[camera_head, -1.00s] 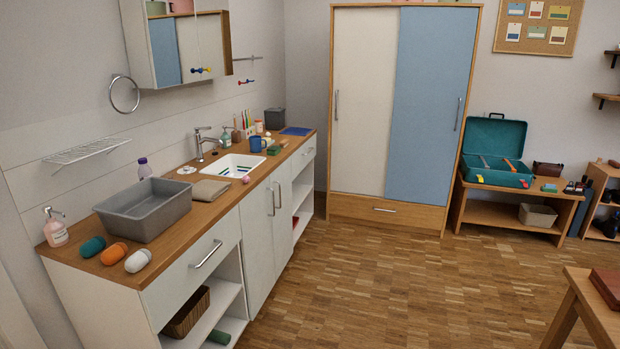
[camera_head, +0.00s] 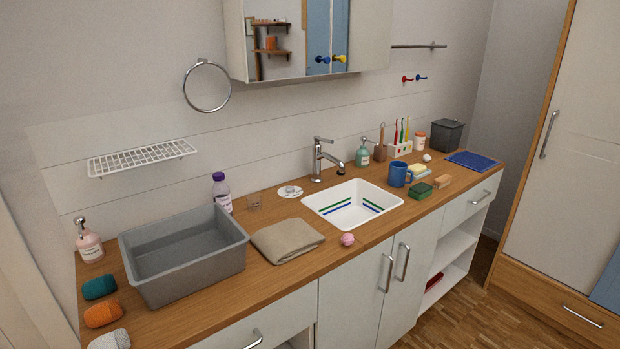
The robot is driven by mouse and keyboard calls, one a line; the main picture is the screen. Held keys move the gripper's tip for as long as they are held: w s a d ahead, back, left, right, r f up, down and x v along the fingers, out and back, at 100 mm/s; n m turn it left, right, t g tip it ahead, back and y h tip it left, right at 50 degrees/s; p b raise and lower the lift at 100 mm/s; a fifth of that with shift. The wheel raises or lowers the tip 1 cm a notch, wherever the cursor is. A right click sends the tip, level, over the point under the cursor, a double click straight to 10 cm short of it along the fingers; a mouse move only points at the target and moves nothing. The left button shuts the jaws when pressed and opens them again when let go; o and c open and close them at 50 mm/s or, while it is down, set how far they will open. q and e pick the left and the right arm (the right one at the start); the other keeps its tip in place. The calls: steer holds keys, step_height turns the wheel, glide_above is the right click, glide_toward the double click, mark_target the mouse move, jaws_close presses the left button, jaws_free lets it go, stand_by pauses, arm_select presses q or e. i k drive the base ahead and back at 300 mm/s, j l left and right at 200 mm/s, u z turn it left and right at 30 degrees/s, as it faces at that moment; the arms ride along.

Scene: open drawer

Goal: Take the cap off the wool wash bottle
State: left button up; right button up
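The likely wool wash bottle (camera_head: 222,194) stands upright on the wooden counter, behind the right rear corner of the grey basin. It is pale lilac with a dark purple cap (camera_head: 218,176) on top. Its label is too small to read. The basin's corner hides part of its lower body. Neither of my grippers shows in the head view.
A grey basin (camera_head: 187,276) stands in front of the bottle. A pink pump bottle (camera_head: 89,244) and yarn balls (camera_head: 103,312) are at the left.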

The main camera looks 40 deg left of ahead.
mark_target(221, 192)
steer(key=i+u, duration=0.3)
steer(key=i+l+u, duration=0.3)
steer(key=i, duration=0.15)
steer(key=i+l+u, duration=0.25)
steer(key=i, duration=0.15)
